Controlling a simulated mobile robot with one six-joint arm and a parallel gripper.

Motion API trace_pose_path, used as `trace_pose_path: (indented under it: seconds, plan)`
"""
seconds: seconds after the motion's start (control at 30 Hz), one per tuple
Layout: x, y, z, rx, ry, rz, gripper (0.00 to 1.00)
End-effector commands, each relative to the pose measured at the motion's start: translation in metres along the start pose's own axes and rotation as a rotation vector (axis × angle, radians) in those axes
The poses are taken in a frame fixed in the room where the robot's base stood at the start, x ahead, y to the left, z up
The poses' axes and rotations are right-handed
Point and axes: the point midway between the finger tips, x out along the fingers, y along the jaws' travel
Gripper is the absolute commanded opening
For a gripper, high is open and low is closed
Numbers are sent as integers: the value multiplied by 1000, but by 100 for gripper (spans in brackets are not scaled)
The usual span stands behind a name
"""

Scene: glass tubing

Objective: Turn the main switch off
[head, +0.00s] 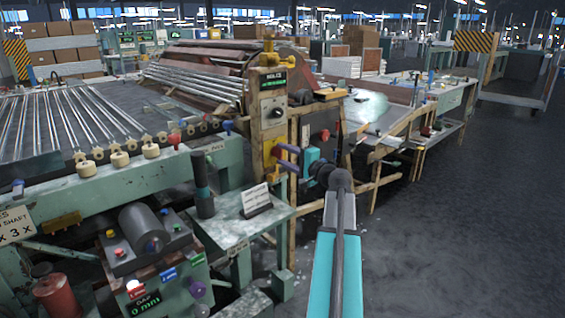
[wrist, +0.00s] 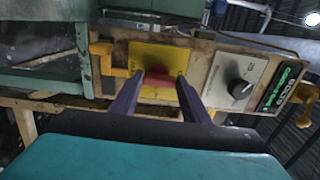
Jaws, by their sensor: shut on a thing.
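The main switch is a red handle (wrist: 158,76) on a yellow plate (wrist: 146,57), set in a worn control panel. In the head view the yellow plate (head: 270,150) is on the lower part of the upright post, and my gripper partly hides the handle. My gripper (wrist: 159,82) has two purple fingers, one on each side of the red handle, and is shut on it. In the head view my gripper (head: 279,159) reaches the plate from the right. The handle lies crosswise between the fingertips in the wrist view.
A black dial (wrist: 239,88) and a small green-lettered display (wrist: 280,87) sit beside the switch on the panel. A green bench (head: 235,222) with a small sign (head: 256,198) stands below. Glass tubes (head: 70,120) lie on the machine at left. Open floor (head: 470,220) is at right.

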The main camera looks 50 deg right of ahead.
Motion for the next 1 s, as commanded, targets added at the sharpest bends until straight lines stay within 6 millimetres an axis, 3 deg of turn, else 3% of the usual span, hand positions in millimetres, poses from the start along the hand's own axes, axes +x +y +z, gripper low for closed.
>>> trace_pose_path:
  seconds: [0.53,0.57,0.63,1.0]
  plan:
    - [3,-5,0,-28,0,-8,20]
    - [3,-5,0,-28,0,-8,47]
    - [2,-5,0,-28,0,-7,59]
    - [-1,-2,-1,-27,1,-2,61]
